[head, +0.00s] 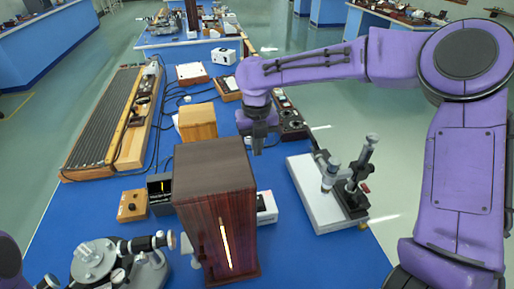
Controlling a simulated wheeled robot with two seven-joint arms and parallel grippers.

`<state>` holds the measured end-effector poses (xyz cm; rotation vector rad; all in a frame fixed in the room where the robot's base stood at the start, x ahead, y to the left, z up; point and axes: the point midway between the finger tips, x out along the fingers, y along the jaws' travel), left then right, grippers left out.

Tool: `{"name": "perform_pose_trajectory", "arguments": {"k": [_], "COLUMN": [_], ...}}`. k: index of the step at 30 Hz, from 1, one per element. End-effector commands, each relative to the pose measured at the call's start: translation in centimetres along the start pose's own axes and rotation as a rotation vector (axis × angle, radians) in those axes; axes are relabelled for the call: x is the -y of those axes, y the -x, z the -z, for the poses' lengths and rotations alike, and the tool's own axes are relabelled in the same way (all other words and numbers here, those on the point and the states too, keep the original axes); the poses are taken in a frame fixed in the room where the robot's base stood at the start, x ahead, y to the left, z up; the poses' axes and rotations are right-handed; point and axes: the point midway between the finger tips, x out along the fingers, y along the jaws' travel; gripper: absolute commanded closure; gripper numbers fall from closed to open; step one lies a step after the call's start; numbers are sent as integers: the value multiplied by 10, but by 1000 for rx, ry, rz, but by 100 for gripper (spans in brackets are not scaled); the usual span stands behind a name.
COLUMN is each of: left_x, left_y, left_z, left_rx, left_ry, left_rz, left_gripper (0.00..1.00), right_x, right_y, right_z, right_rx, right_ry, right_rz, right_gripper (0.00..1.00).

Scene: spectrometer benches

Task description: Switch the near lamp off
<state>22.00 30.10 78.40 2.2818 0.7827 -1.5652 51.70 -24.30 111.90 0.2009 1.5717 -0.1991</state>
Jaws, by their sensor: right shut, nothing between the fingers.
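A tall dark-red wooden box (215,190) stands in the middle of the near bench, with a bright glowing slit (225,243) low in its front face. It appears to be the near lamp's housing, and the slit is lit. A small white box (267,207) sits against its right side, partly hidden by it; I cannot tell whether it carries the switch. My right gripper (258,145) points down from above, beyond the wooden box's top right corner in the picture. It is shut and empty. My left gripper is out of view.
A spectrometer (95,262) stands front left. A small wooden box with a black knob (132,205) and a black display unit (160,190) are left of the tall box. A microscope on a white base (318,195) stands right. A long ribbed instrument (105,120) lies back left.

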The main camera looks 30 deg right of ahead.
Motion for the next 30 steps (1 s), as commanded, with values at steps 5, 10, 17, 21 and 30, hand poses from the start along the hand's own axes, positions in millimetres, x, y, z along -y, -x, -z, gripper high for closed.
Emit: {"name": "perform_pose_trajectory", "arguments": {"k": [5, 10, 17, 21, 30], "left_x": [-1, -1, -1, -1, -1], "left_y": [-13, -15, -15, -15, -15], "left_z": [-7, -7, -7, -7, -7], "left_rx": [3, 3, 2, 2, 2], "left_ry": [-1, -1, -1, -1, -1], "left_rz": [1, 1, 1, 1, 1], "left_gripper": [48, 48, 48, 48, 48], "right_x": [0, 0, 0, 0, 0], "right_y": [38, 68, 81, 81, 81], "right_z": [-6, -10, -11, -11, -11], "right_rx": [6, 4, 1, 1, 1], "right_ry": [-2, -2, 0, 0, -1], "right_rz": [-3, -1, -2, -2, -1], "right_gripper": [100, 100, 100, 100, 100]}}
